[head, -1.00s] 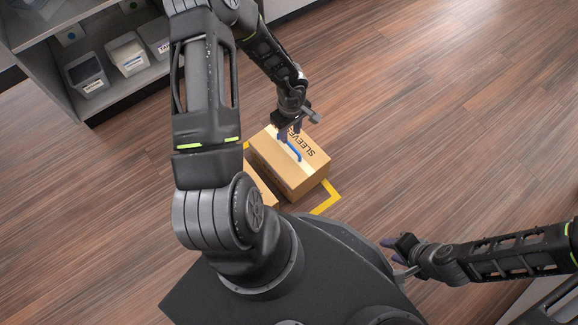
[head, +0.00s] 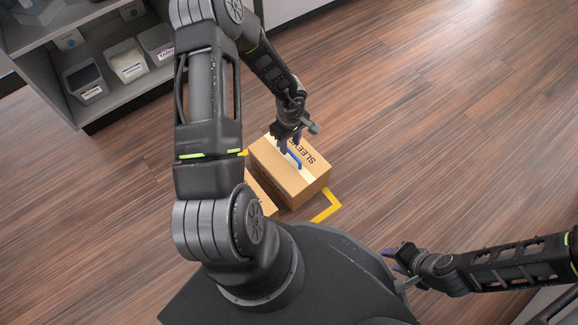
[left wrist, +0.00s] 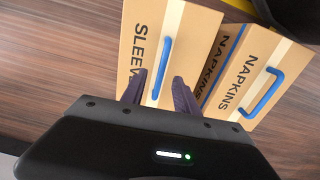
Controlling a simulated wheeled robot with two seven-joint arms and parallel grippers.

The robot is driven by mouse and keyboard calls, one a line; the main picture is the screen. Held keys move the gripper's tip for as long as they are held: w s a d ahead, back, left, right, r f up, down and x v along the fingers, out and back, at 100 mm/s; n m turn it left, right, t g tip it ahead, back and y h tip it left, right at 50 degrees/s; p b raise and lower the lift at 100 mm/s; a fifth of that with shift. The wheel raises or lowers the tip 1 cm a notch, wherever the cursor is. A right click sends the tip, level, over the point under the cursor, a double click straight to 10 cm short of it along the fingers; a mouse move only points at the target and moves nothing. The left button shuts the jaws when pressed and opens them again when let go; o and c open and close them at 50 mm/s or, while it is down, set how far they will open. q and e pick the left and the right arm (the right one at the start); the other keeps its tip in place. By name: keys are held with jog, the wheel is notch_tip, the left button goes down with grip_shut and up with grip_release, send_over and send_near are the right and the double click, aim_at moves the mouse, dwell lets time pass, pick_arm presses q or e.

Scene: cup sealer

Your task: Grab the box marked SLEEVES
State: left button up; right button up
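The SLEEVES box (head: 301,182) is a tan carton with a pale tape strip and a blue handle (head: 294,158) on top. It stands on the floor in front of my base. The box also shows in the left wrist view (left wrist: 177,50), with part of its lettering hidden. My left gripper (head: 289,143) is over the box top at the handle. In the left wrist view its fingers (left wrist: 159,92) are apart, with the lower end of the blue handle between them. Whether they touch the handle I cannot tell. My right gripper (head: 391,252) is at the lower right, away from the box.
A box marked NAPKINS (left wrist: 250,82) with a blue handle stands right beside the SLEEVES box. Yellow floor tape (head: 328,207) marks a corner around them. A grey shelf (head: 118,97) with several bins is at the upper left. The floor to the right is clear.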

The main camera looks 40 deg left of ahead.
aim_at(289, 150)
pick_arm(q)
notch_tip(289, 150, down, 5)
jog(key=b, duration=0.3)
jog(key=shift+s+a+r+b, duration=0.1)
jog(key=shift+r+b, duration=0.1)
jog(key=shift+b, duration=0.15)
jog(key=shift+f, duration=0.35)
jog(key=shift+r, duration=0.1)
grip_shut()
dwell(1.0)
